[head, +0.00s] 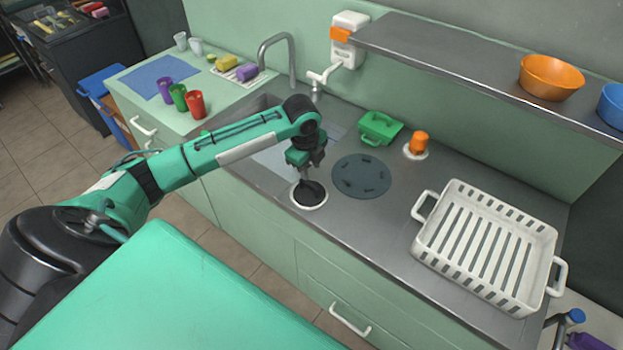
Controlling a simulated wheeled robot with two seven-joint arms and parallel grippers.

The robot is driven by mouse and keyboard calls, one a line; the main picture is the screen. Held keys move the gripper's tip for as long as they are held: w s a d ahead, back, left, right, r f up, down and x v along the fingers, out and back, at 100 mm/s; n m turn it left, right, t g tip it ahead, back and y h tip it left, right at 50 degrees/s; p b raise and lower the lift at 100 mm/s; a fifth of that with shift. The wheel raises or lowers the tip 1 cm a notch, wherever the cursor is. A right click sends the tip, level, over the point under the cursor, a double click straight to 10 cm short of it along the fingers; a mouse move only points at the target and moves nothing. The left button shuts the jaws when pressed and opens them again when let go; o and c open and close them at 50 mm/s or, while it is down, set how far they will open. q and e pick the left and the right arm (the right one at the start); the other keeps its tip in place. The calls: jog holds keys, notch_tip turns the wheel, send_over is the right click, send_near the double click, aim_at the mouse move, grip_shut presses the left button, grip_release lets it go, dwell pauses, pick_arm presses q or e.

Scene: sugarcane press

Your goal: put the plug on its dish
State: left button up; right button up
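The black plug (309,192) is at the small white round dish (321,205), near the front edge of the steel counter. It appears to sit within the dish's rim, but I cannot tell whether it rests fully on it. My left gripper (308,175) points down right over the plug, its fingertips at the plug's top. The fingers are small and dark against the plug, so whether they are closed on it is unclear. My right gripper is out of view.
The sink (272,150) lies behind my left arm. A dark round mat (361,176), a green caddy (380,128) and an orange-topped item (418,143) stand nearby. A white slatted rack (487,240) fills the right. A shelf (450,62) overhangs the back.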

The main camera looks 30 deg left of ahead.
pick_arm(q)
jog(key=shift+s+r, duration=0.2)
jog(key=shift+r, duration=1.1)
